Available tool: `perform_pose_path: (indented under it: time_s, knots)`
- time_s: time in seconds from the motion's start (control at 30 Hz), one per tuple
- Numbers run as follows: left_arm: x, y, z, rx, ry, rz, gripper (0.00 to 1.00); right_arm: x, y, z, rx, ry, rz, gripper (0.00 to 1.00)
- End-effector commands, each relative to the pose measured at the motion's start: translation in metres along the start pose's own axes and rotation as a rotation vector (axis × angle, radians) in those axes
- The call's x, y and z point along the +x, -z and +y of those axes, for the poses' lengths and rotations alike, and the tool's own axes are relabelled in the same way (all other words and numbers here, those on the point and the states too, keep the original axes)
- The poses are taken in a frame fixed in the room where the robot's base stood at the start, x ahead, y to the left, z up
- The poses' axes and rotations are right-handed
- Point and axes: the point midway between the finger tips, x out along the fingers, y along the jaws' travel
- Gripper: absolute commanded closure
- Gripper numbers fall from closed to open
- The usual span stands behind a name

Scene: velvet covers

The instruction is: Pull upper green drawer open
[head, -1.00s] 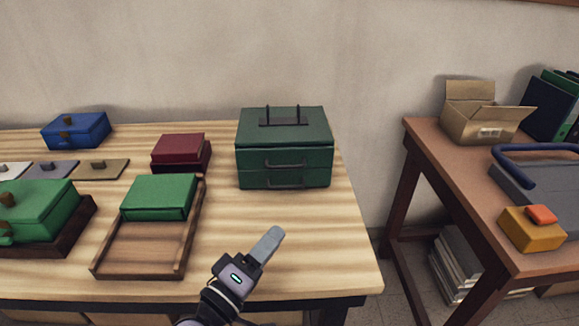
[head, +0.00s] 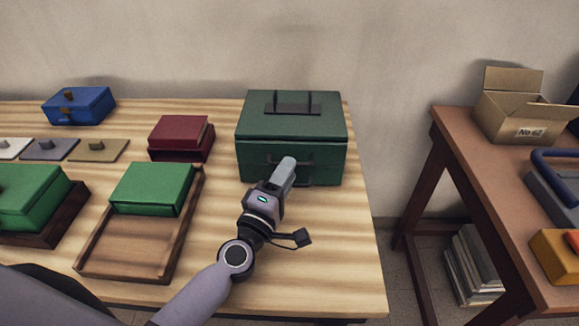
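The dark green drawer box (head: 320,135) stands at the right back of the wooden table, with two drawers one above the other and a carrying handle on its lid. Both drawers look shut. My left gripper's fingers point at the box front, overlapping the upper drawer in the head view. I cannot tell whether they touch the handle, or whether they are open or shut. My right gripper is not in view.
Left of the box are a dark red box (head: 180,138), a green box (head: 152,187) in a wooden tray (head: 125,246), another green box (head: 28,196) and a blue box (head: 79,106). A second table (head: 465,155) with an open cardboard box (head: 520,117) stands right, across a gap.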

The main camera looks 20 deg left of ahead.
Motion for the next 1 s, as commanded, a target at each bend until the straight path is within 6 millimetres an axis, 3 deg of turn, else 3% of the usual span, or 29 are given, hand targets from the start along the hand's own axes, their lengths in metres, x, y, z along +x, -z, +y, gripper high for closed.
perform_pose_path:
  time_s: [0.2, 0.5, 0.6, 1.0]
  knots:
    - [0.016, -0.001, 0.0, 0.001, 0.0, -0.002, 0.65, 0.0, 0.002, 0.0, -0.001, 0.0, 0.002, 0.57]
    - [0.017, -0.001, 0.0, 0.001, 0.001, -0.002, 0.65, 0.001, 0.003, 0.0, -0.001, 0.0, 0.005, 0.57]
    - [0.017, 0.0, 0.0, 0.001, 0.001, -0.002, 0.98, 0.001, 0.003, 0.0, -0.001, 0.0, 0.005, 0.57]
    - [0.017, 0.0, 0.0, 0.001, 0.001, -0.001, 1.0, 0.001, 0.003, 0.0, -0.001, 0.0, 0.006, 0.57]
